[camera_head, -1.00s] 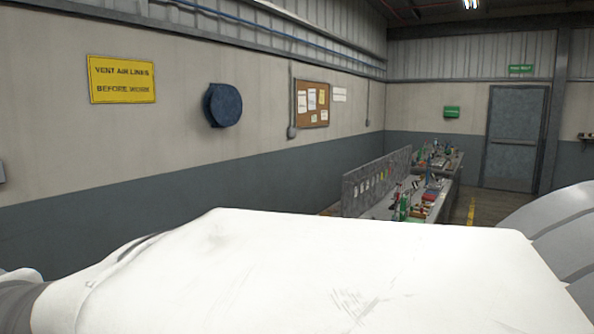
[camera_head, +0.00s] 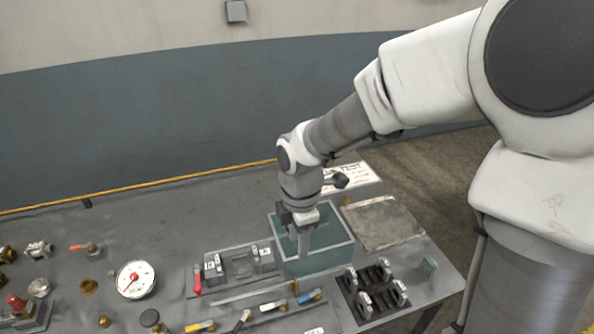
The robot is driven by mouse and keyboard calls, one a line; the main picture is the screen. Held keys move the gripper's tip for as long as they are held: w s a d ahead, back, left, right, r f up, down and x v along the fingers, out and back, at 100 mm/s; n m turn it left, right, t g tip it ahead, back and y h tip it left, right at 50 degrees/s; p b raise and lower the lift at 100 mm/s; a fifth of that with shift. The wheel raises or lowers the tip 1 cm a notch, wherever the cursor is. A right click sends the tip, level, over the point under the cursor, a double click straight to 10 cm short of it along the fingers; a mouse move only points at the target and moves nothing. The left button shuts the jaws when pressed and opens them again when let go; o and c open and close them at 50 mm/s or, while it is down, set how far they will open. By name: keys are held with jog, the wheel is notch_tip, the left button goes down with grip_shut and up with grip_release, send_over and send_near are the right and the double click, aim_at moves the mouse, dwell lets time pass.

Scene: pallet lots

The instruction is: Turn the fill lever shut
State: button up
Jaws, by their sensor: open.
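Several small lever valves sit along the front of the grey bench (camera_head: 150,220). I cannot read which one is the fill lever. My gripper (camera_head: 304,248) points down over the glass-walled tank (camera_head: 335,258), behind the orange and blue levers and apart from them. It is open with nothing visible in it; its fingers show nearly edge-on.
A round white gauge (camera_head: 135,279) and loose brass fittings lie at the left. A dark block with several metal clips (camera_head: 372,290) stands right of the levers. A flat grey plate (camera_head: 383,223) lies behind it. The bench's back left is mostly clear.

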aim_at(304, 299)
jog(key=shift+n+g, duration=0.4)
jog(key=shift+n, duration=0.3)
jog(key=f+b, duration=0.1)
jog(key=f, duration=0.5)
jog(key=d+f+b, duration=0.1)
jog(key=f, duration=0.5)
jog(key=s+f+b, duration=0.1)
jog(key=f, duration=0.6)
jog(key=shift+d+f+b, duration=0.1)
jog(key=shift+d+b, duration=0.1)
jog(key=shift+b, duration=0.15)
jog(key=shift+c, duration=0.2)
grip_shut()
